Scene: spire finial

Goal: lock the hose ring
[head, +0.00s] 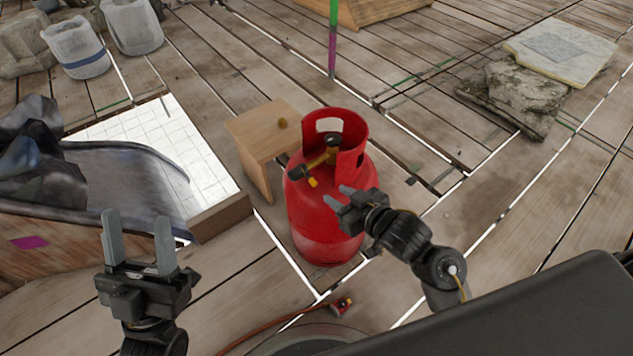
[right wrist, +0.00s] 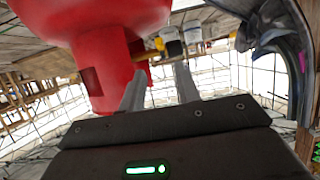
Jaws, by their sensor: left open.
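A red gas cylinder (head: 325,225) stands upright on the planks in the head view. Inside its collar is a valve (head: 328,155) with a yellow body, a black knob and a black end at the left; a small yellow piece hangs below. An orange hose (head: 265,332) lies on the floor at the front, with a red end fitting (head: 341,306). Which part is the hose ring, I cannot tell. My right gripper (head: 338,197) is open and empty beside the cylinder's front right; its fingers show apart in the right wrist view (right wrist: 160,70). My left gripper (head: 138,232) is open and empty at the lower left.
A white tiled panel (head: 205,165) and dark sheeting (head: 125,170) lie at the left. A stone slab (head: 565,50) lies back right. The planks right of the cylinder are mostly clear.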

